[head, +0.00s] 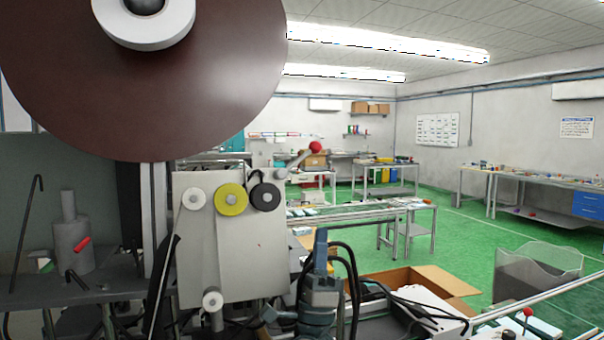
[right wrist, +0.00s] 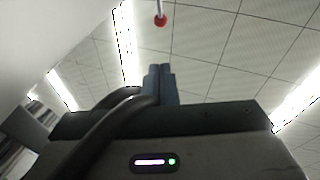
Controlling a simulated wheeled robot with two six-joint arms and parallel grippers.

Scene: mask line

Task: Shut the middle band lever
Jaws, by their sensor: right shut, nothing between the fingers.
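A grey lever with a red ball knob (head: 315,147) sticks up and to the right from the upper right of the machine's roller panel (head: 240,262). I take it for the middle band lever. My right gripper (head: 320,238) points upward below the lever, right of the panel. Its fingers are shut and empty, apart from the knob. In the right wrist view the shut fingers (right wrist: 161,70) show against the ceiling, with a red knob (right wrist: 160,21) on a thin rod beyond their tips. My left gripper is not in view.
A large brown reel (head: 140,90) hangs at the upper left. White, yellow (head: 230,199) and black rollers sit on the panel. A red-handled part (head: 81,244) is at the left. An open cardboard box (head: 425,284) and another red knob (head: 528,311) are at the lower right.

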